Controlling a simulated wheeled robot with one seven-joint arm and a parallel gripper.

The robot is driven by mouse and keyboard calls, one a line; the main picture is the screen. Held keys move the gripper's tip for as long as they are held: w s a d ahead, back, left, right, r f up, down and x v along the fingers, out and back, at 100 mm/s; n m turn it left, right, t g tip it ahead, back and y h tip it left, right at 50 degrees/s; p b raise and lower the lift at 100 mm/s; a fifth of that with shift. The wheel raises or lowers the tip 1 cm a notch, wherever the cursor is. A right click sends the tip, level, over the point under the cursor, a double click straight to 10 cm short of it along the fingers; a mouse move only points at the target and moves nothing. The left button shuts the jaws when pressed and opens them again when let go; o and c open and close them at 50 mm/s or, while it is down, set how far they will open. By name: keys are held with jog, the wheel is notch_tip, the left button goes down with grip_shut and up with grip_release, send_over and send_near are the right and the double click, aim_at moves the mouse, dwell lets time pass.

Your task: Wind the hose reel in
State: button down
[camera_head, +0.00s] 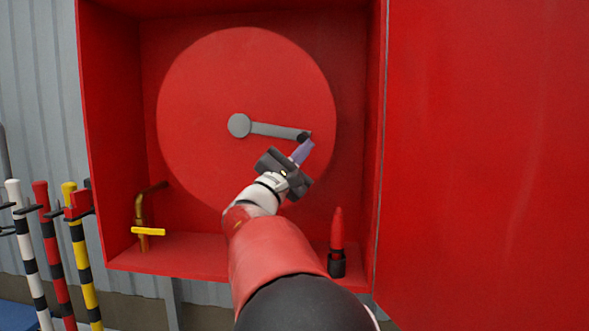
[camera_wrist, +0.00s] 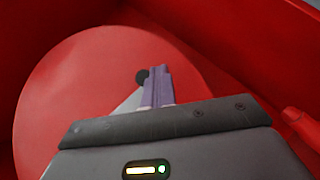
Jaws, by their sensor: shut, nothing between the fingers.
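The hose reel (camera_head: 205,90) is a large red disc inside a red wall cabinet. A grey crank arm (camera_head: 270,130) runs from the grey hub (camera_head: 238,125) at its centre to the right and slightly down. A small black knob (camera_head: 304,136) sits at the crank's outer end. My gripper (camera_head: 306,146) has its purple fingers together, with the tips at or very near the knob. In the wrist view, the fingers (camera_wrist: 157,82) are closed side by side, and the black knob (camera_wrist: 141,76) shows just left of their tips. I cannot tell whether they touch it.
The red cabinet door (camera_head: 480,150) stands open at the right. A brass valve with a yellow lever (camera_head: 148,231) is at the cabinet's lower left. A red nozzle with a black base (camera_head: 337,240) stands at the lower right. Striped poles (camera_head: 55,250) stand outside at the left.

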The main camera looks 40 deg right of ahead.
aim_at(307, 125)
jog(key=shift+s+d+r+p, duration=0.1)
jog(key=shift+s+r+p, duration=0.1)
jog(key=shift+r, duration=1.2)
jog(key=shift+s+d+r+p, duration=0.1)
jog(key=shift+r+p, duration=0.05)
jog(key=shift+r, duration=1.2)
